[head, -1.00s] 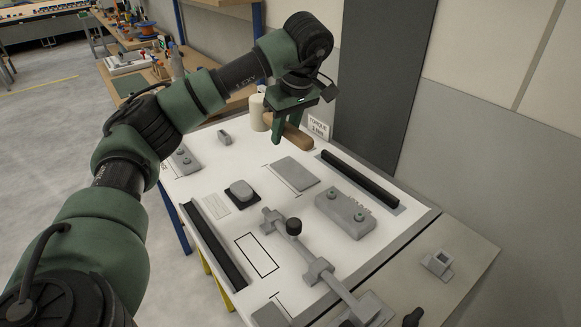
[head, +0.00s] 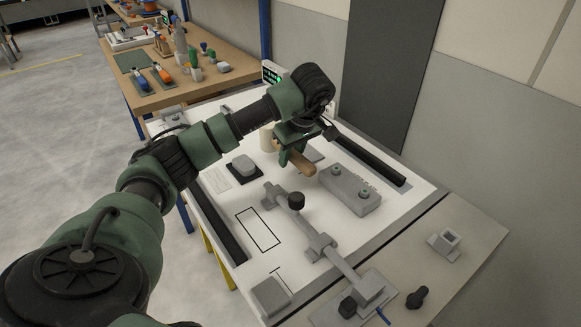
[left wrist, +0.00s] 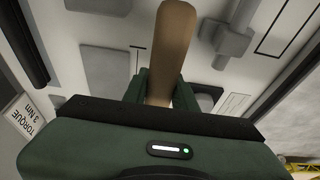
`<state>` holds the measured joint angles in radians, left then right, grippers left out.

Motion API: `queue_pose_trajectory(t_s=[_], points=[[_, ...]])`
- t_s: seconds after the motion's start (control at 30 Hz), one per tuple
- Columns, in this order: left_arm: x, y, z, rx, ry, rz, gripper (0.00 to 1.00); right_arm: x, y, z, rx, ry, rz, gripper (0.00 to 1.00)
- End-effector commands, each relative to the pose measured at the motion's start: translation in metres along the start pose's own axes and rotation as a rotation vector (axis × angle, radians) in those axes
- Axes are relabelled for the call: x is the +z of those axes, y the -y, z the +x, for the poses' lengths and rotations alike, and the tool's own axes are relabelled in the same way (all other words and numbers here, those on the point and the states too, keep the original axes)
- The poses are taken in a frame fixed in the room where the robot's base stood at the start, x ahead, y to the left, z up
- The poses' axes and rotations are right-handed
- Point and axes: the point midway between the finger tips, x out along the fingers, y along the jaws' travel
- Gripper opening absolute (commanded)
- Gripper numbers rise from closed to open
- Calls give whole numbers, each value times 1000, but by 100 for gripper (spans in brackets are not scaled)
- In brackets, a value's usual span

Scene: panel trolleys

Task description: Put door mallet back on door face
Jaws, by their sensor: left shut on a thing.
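The door mallet has a cream head (head: 267,138) and a tan wooden handle (head: 301,163). My left gripper (head: 287,159) is shut on the handle and holds the mallet over the white door face (head: 227,205). In the left wrist view, the handle (left wrist: 174,40) comes out from between the green fingers (left wrist: 160,92), and the mallet head is hidden. An empty black outlined rectangle (head: 258,230) is drawn on the door face. I cannot tell the exact gap between mallet and face. My right gripper is not in view.
A grey bar fixture (head: 318,243) with a black knob (head: 296,200) stands nearby, beside a grey block (head: 350,190). Black rails (head: 220,225) (head: 368,157) line both sides. A wooden bench (head: 210,75) with tools stands behind.

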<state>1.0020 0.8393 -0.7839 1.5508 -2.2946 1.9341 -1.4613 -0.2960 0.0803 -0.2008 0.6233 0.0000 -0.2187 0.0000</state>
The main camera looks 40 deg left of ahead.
Motion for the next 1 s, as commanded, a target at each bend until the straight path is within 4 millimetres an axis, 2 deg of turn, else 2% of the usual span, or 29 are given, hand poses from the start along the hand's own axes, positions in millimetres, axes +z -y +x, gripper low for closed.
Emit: queue_pose_trajectory(t_s=[0.3,0.67,0.7,0.73,0.77,1.0], points=[[11,0,33,0,0,0,0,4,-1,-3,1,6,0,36],[12,0,38,2,-2,0,0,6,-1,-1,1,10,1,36],[13,0,38,0,0,1,38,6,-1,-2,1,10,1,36],[13,0,38,0,0,1,47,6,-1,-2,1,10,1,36],[13,0,38,0,0,1,49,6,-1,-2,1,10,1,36],[13,0,38,0,0,1,49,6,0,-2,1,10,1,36]])
